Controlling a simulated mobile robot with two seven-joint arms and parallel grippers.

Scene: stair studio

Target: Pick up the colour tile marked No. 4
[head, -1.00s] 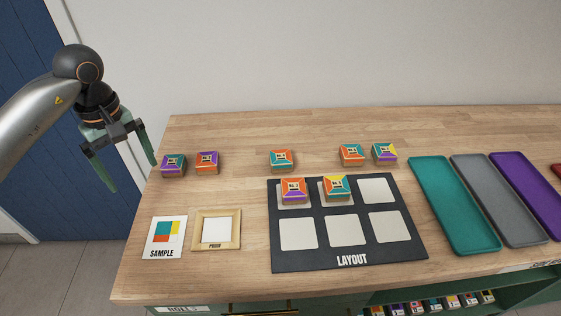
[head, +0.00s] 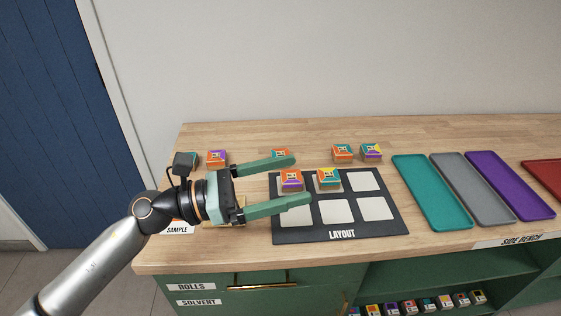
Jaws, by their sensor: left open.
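Several small colour tiles stand on the wooden bench; their numbers are too small to read, so I cannot tell which is No. 4. An orange and purple tile (head: 291,181) and a teal, yellow and orange tile (head: 328,178) sit on the upper row of the dark layout board (head: 342,234). My left gripper (head: 302,180) is open, its fingers spread on either side of the orange and purple tile in the picture; I cannot tell its height above the board. Behind its far finger, another tile (head: 280,153) is partly covered. My right gripper is out of view.
Along the back stand an orange-purple tile (head: 217,158), an orange-teal tile (head: 342,152) and a purple-yellow tile (head: 371,152). Teal (head: 432,192), grey (head: 472,189) and purple (head: 510,185) trays lie at right. My arm partly hides the sample card (head: 178,230) and proof frame.

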